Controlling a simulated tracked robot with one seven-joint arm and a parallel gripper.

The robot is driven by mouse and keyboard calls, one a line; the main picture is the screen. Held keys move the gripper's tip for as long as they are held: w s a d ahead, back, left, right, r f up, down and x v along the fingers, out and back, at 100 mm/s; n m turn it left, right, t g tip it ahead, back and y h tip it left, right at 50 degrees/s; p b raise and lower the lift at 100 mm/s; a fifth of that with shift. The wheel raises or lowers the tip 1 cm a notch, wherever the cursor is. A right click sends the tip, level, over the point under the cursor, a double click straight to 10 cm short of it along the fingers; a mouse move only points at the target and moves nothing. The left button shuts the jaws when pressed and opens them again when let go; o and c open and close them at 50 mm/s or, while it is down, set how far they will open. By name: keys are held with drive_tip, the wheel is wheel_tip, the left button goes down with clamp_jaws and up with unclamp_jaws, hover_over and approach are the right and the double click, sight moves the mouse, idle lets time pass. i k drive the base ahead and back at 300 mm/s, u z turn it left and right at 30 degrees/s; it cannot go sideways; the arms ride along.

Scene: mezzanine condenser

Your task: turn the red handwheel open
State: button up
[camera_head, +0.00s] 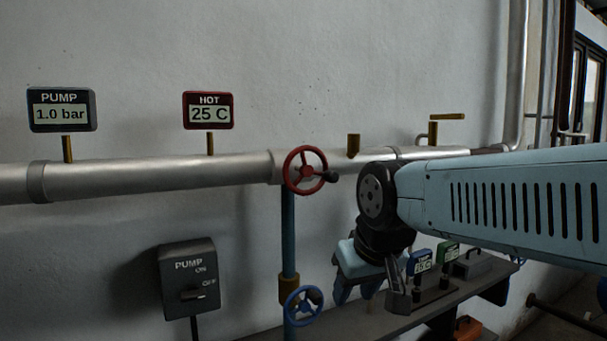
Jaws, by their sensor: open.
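The red handwheel (305,170) is on the front of the silver pipe (130,180), near the picture's middle. It has spokes and a dark knob on the right side of its rim. My gripper (369,294) hangs fingers down, below and to the right of the red handwheel, apart from it. Its fingers are spread and I see nothing between them. My arm comes in from the right, and its dark wrist joint is just right of the wheel, hiding part of the pipe. The red HOT display (209,111) above the pipe reads 25 C.
A PUMP display (62,110) reads 1.0 bar. A PUMP switch box (189,278) is at lower left. A blue handwheel (303,305) is below the red one. A dark bench (350,323) with small displays runs beneath my gripper. A brass lever (447,116) rises behind my arm.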

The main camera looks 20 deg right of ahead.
sight(328, 176)
drive_tip(key=u, duration=1.25)
drive_tip(key=i, duration=0.1)
drive_tip(key=z, duration=2.85)
drive_tip(key=k, duration=1.65)
drive_tip(key=u, duration=0.8)
drive_tip(key=i, duration=1)
drive_tip(key=z, duration=0.1)
